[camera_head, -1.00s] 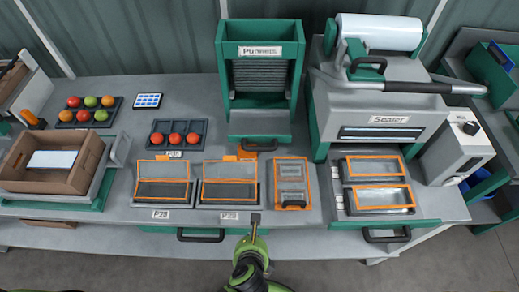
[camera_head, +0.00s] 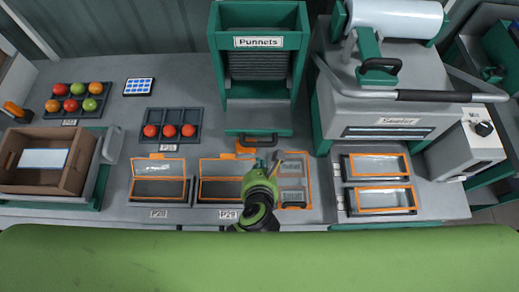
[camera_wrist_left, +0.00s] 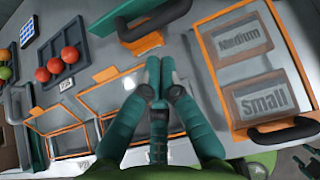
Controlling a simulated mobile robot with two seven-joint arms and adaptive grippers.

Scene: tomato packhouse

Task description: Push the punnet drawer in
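The green punnet dispenser, labelled "Punnets" (camera_head: 258,42), stands at the back of the bench. At its foot the punnet drawer (camera_head: 258,118) sticks out toward me, with a dark handle (camera_head: 258,140) at its front. The handle also shows at the top of the left wrist view (camera_wrist_left: 155,18). My left gripper (camera_head: 268,163) is just in front of the handle, over the bench. In the left wrist view its fingers (camera_wrist_left: 159,68) are together with nothing visible between them, pointing at the drawer front with a small gap. My right gripper is not in view.
A panel marked "Medium" and "Small" (camera_wrist_left: 230,60) lies close right of the gripper. Orange-framed trays (camera_head: 160,180) are to the left. The sealer (camera_head: 395,110) stands right of the dispenser.

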